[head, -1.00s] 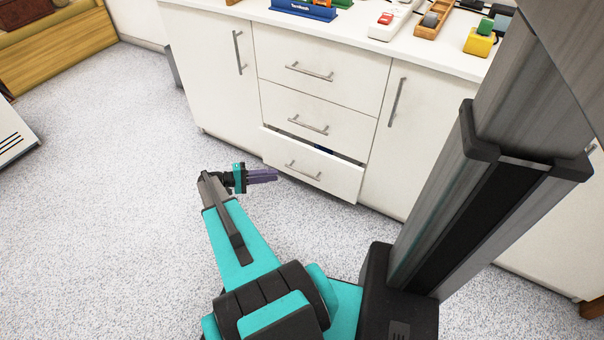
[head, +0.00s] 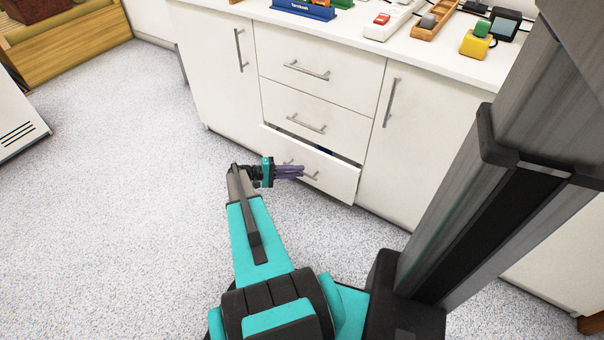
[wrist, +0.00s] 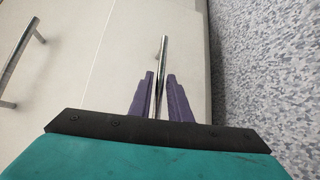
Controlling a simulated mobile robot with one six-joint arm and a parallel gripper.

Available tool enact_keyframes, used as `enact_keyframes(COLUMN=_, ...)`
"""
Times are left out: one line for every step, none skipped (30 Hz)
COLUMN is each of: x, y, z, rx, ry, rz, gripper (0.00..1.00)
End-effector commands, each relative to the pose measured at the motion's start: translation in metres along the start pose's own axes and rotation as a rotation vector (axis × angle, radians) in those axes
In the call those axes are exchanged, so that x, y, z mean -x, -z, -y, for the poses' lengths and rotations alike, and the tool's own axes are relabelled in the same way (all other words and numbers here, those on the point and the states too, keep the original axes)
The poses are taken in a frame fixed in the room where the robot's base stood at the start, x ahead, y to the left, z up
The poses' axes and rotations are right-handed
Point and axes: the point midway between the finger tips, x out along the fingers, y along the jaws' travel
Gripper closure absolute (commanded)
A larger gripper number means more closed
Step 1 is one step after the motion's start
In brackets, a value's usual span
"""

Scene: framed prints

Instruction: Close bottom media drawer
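The bottom drawer (head: 337,184) of the white cabinet is pulled out a short way, with a dark gap along its top edge. Its bar handle (head: 313,177) is partly hidden by my gripper (head: 303,171) in the head view. In the wrist view, the purple fingers of my gripper (wrist: 160,76) stand a little apart. A metal bar handle (wrist: 163,55) shows in line with the gap between them. The pale drawer front (wrist: 185,40) is close ahead. Whether the fingers touch the handle or front cannot be told.
The upper drawers (head: 315,100) look shut. Cabinet doors (head: 215,75) flank the drawers, and the countertop (head: 355,43) holds several small objects. Speckled floor (head: 130,210) is clear to the left. A white unit (head: 15,120) stands at the far left.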

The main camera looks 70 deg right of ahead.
Motion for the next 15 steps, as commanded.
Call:
enact_keyframes(x=-0.0028, y=0.0015, z=0.0003, rx=0.000, ry=0.000, rz=0.001, gripper=0.83)
enact_keyframes(x=-0.0039, y=0.0020, z=0.0002, rx=0.000, ry=0.000, rz=0.001, gripper=0.83)
enact_keyframes(x=-0.0051, y=0.0025, z=0.0002, rx=0.000, ry=-0.001, rz=0.001, gripper=0.83)
enact_keyframes(x=-0.0057, y=0.0029, z=0.0002, rx=0.000, ry=-0.001, rz=0.000, gripper=0.83)
enact_keyframes(x=-0.0062, y=0.0031, z=0.0002, rx=0.000, ry=-0.001, rz=0.000, gripper=0.83)
enact_keyframes(x=-0.0067, y=0.0034, z=0.0002, rx=0.000, ry=-0.001, rz=0.000, gripper=0.83)
enact_keyframes(x=-0.0068, y=0.0035, z=0.0001, rx=0.000, ry=-0.001, rz=0.000, gripper=0.83)
enact_keyframes(x=-0.0069, y=0.0036, z=0.0002, rx=0.000, ry=-0.001, rz=-0.001, gripper=0.83)
enact_keyframes(x=-0.0069, y=0.0037, z=0.0001, rx=0.000, ry=-0.001, rz=-0.001, gripper=0.83)
enact_keyframes(x=-0.0069, y=0.0037, z=0.0001, rx=0.000, ry=-0.001, rz=-0.001, gripper=0.83)
enact_keyframes(x=-0.0068, y=0.0037, z=0.0002, rx=0.000, ry=-0.001, rz=-0.001, gripper=0.83)
enact_keyframes(x=-0.0066, y=0.0036, z=0.0002, rx=0.000, ry=-0.001, rz=-0.001, gripper=0.83)
enact_keyframes(x=-0.0065, y=0.0037, z=0.0002, rx=0.000, ry=-0.001, rz=-0.001, gripper=0.83)
enact_keyframes(x=-0.0065, y=0.0036, z=0.0002, rx=0.000, ry=-0.001, rz=-0.001, gripper=0.83)
enact_keyframes(x=-0.0064, y=0.0036, z=0.0003, rx=0.000, ry=-0.001, rz=-0.002, gripper=0.83)
